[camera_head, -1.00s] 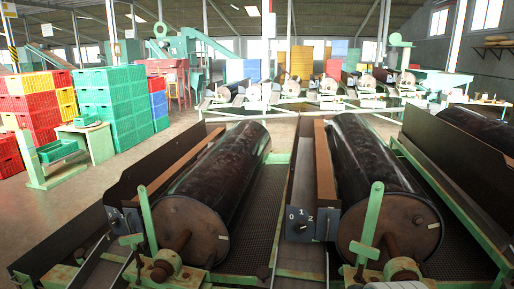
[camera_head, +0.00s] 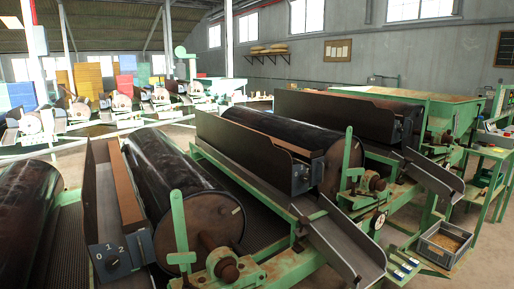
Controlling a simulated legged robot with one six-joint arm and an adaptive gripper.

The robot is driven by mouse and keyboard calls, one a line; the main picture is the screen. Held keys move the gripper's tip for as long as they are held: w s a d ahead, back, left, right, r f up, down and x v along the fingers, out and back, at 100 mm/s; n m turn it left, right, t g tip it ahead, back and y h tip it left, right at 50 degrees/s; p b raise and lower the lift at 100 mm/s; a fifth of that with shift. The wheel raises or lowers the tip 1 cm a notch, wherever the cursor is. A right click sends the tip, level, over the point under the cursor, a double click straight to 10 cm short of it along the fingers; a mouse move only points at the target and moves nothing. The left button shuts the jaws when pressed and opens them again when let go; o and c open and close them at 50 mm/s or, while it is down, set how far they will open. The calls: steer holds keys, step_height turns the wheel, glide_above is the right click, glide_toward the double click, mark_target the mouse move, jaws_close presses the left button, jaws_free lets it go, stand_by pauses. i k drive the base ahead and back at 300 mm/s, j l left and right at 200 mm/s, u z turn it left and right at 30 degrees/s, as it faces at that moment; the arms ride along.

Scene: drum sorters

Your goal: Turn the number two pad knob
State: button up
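A dark knob (camera_head: 112,261) sits on a grey plate marked 0, 1 and 2 at the front end of the lower-left drum machine. A second dark knob (camera_head: 306,173) shows on a similar grey plate on the middle machine, too small to read its markings. Farther right, a third plate (camera_head: 407,126) sits on the back machine; its knob is hard to make out. I cannot tell from any label which machine is number two. My gripper is not in view.
Black drums (camera_head: 172,190) in green frames fill the foreground and middle. A metal chute (camera_head: 345,245) slopes towards me at the lower middle.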

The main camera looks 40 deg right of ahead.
mark_target(305, 178)
steer(key=k+l+u, duration=0.15)
steer(key=k+l+z, duration=0.25)
steer(key=z, duration=0.4)
steer(key=l+z, duration=0.15)
steer(key=z, duration=0.3)
steer(key=l+z, duration=0.1)
steer(key=z, duration=0.3)
steer(key=u, duration=0.35)
steer(key=k, duration=0.1)
